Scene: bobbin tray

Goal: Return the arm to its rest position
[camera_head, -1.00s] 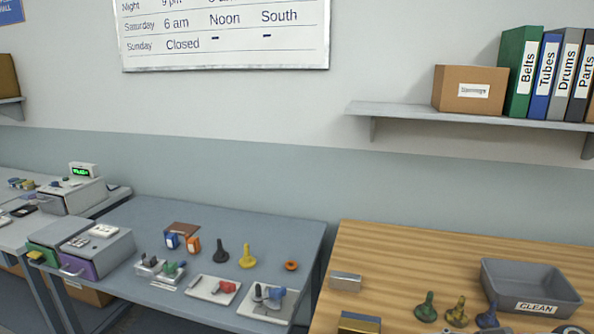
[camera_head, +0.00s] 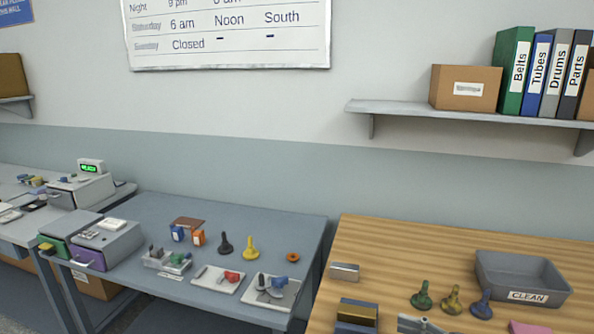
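Neither of my grippers nor my arms shows in the head view. On the blue-grey table (camera_head: 300,222) a black spool-like piece (camera_head: 225,243) and a yellow one (camera_head: 250,247) stand upright, with an orange ring (camera_head: 293,257) to their right. On the wooden table (camera_head: 400,245) stand a green piece (camera_head: 422,298), a yellow piece (camera_head: 453,302) and a blue piece (camera_head: 482,306).
A grey bin labelled CLEAN (camera_head: 528,297) stands on the wooden table's right. A metal block (camera_head: 344,272) and a brown-topped block (camera_head: 357,312) are at its left. A narrow gap separates the tables. A wall shelf (camera_head: 450,112) holds a box (camera_head: 465,87) and binders.

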